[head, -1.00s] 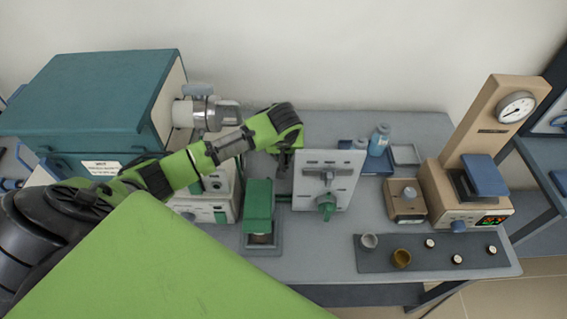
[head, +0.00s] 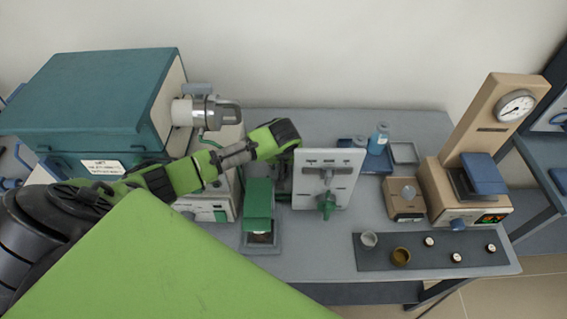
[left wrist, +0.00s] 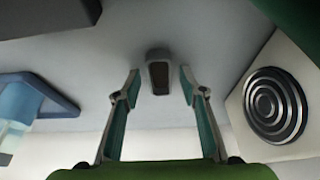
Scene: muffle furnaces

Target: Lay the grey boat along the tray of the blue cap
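A small grey boat (left wrist: 158,76) with a brown inside lies on the grey bench top in the left wrist view. My left gripper (left wrist: 160,80) is open, with its two green-padded fingers spread on either side of the near end of the boat, and nothing is gripped. In the head view the boat is hidden, and my left wrist reaches down behind the white panel. A blue cap (head: 485,174) sits over a dark plate on the beige instrument (head: 462,200) at the right. Which surface is its tray is hard to tell. My right gripper is out of view.
The white panel (head: 341,180) and the green-hooded device (head: 258,205) stand close to my left arm. A blue tray (head: 375,168) with bottles (head: 379,138) and a beige block (head: 405,205) lie between the panel and the instrument. A dark mat (head: 430,262) holds small cups.

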